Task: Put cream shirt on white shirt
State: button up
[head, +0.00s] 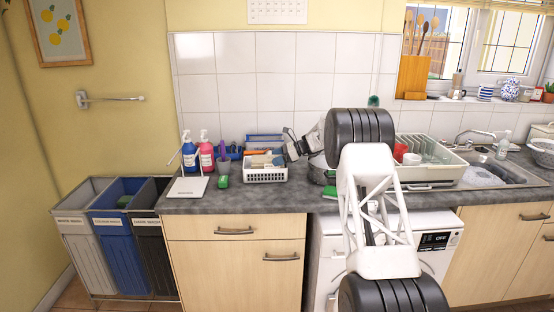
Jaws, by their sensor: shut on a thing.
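My gripper (289,146) is small in the head view, at the back of the counter, just above the right end of a white basket (266,175). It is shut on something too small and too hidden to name. The basket holds several small items, among them something orange and something pale. I cannot pick out a cream shirt or a white shirt. A grey bin labelled for white wash (82,222) stands at the left; its inside shows no clear shirt.
A blue bin (115,233) and a black bin (151,243) stand beside the grey one. Blue (189,153) and pink (206,153) bottles stand on the counter by a pale flat board (188,188). A dish rack (438,165) and soapy sink (487,174) are at the right.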

jog(key=shift+f, duration=0.15)
jog(key=o, duration=0.9)
jog(key=v, duration=1.2)
jog(key=shift+r, duration=0.2)
dwell(0.5)
